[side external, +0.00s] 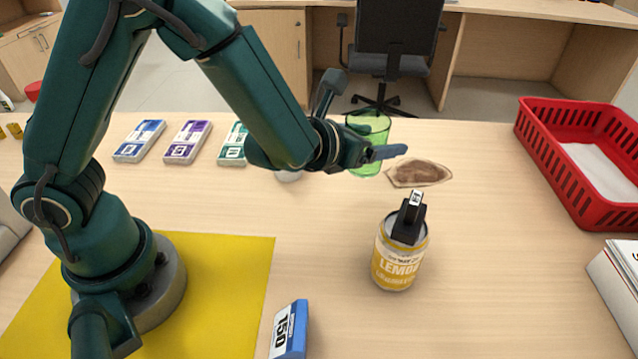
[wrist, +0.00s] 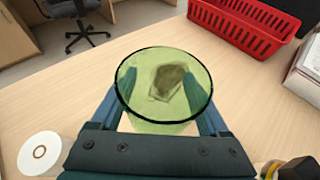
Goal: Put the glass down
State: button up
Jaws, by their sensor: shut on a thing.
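The green see-through glass (side external: 368,128) is upright at the middle of the counter, partly hidden by my gripper (side external: 385,152) in the side view. In the wrist view, the glass (wrist: 164,125) sits between the two fingers of my gripper (wrist: 165,95), with its round dark rim facing the camera. My gripper is shut on the glass. The glass's base is low over the wooden counter (side external: 480,260); I cannot tell whether it touches.
A brown flat patch (side external: 420,173) lies right of the glass. A lemon can (side external: 396,265) with a black object (side external: 408,225) on top stands in front. A red basket (side external: 575,190) is at right. A white disc (wrist: 40,158) lies at left in the wrist view.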

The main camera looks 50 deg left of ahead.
jog(key=shift+s+d+f, duration=0.15)
jog(key=shift+d+f, duration=0.15)
jog(key=shift+d, duration=0.1)
jog(key=shift+f, duration=3.7)
jog(key=o, duration=1.4)
jog(key=shift+f, duration=0.15)
jog(key=shift+r, duration=0.2)
jog(key=v, duration=1.2)
jog(key=shift+f, duration=0.1)
jog(key=shift+a, duration=0.1)
